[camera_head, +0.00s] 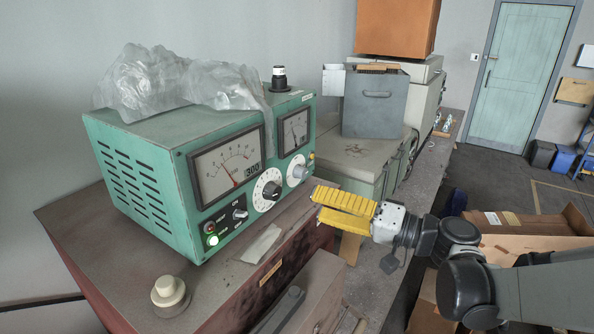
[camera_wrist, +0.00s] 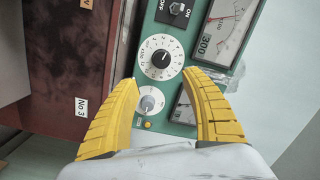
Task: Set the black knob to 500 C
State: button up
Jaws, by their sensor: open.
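The black knob (camera_head: 271,190) sits at the centre of a white numbered dial on the front of a green instrument box (camera_head: 150,190). In the wrist view the black knob (camera_wrist: 160,58) lies ahead, between the fingertips. The large meter (camera_head: 228,165) beside it shows a red needle and the number 300, which also reads on the meter in the wrist view (camera_wrist: 225,30). My gripper (camera_head: 318,202) has yellow ribbed fingers, open and empty, to the right of the panel and apart from it. In the wrist view my gripper (camera_wrist: 160,77) has its fingers spread wide.
A grey knob (camera_head: 298,172) on a white dial sits right of the black one, under a smaller meter (camera_head: 294,131). Crumpled plastic (camera_head: 155,82) covers the box top. A pale knob (camera_head: 169,292) stands in front.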

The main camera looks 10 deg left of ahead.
aim_at(278, 194)
jog(key=x, duration=0.6)
jog(key=s+x, duration=0.1)
jog(key=x, duration=0.2)
jog(key=shift+w+a+r, duration=0.1)
jog(key=shift+w+a, duration=0.05)
jog(key=shift+a, duration=0.3)
jog(key=shift+w+a, duration=0.25)
jog(key=shift+a, duration=0.2)
jog(key=shift+c, duration=0.5)
grip_shut()
